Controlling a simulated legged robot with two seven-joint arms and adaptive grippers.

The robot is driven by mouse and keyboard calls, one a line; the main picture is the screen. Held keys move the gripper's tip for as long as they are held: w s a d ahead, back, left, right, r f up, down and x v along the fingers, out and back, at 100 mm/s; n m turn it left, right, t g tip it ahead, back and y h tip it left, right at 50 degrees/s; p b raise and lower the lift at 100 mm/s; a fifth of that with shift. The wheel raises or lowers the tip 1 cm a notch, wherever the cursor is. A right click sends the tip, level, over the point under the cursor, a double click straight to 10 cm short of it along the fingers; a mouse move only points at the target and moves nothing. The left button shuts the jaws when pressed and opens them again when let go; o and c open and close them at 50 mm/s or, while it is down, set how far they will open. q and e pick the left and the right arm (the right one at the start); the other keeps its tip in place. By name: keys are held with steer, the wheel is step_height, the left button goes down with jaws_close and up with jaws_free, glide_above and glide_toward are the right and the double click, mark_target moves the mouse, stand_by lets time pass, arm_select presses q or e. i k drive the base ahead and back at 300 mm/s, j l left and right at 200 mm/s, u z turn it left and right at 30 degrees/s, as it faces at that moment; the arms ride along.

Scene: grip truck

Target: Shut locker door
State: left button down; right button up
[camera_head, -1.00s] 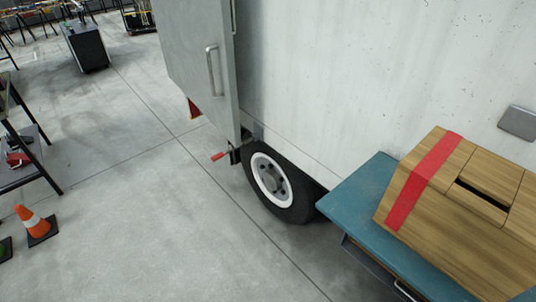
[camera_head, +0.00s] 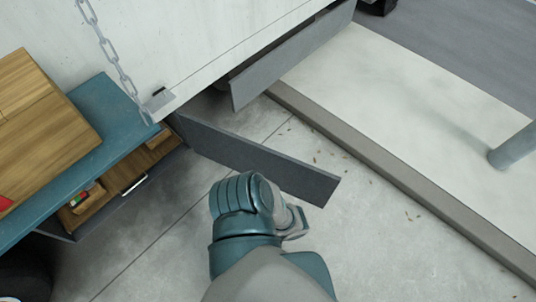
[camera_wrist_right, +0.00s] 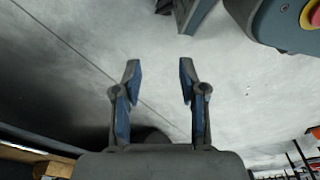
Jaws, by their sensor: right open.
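The locker (camera_head: 60,238) is under a teal top on the truck's side, with a wooden interior holding small items. Its dark grey door (camera_head: 265,160) stands open, swung out from the locker's right end over the pavement. In the head view my right arm reaches up from the bottom, just below the door's outer part; whether it touches the door I cannot tell. Its gripper is mostly hidden behind the wrist there. In the right wrist view my right gripper (camera_wrist_right: 160,75) is open, with nothing between its blue-padded fingers. My left gripper is not in view.
A wooden box (camera_head: 40,125) sits on the teal top (camera_head: 110,105). A chain (camera_head: 105,35) hangs by the white truck wall (camera_head: 190,40). Another grey panel (camera_head: 290,58) hangs low under the truck. A kerb (camera_head: 400,180) and a post (camera_head: 515,148) stand at right.

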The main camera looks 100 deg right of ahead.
mark_target(314, 185)
steer(key=k+l+z, duration=0.1)
steer(key=k, duration=0.4)
steer(key=k+l+z, duration=0.1)
steer(key=k+l, duration=0.2)
steer(key=k, duration=0.25)
steer(key=k+l+z, duration=0.1)
steer(key=k+l, duration=0.2)
steer(key=k, duration=0.2)
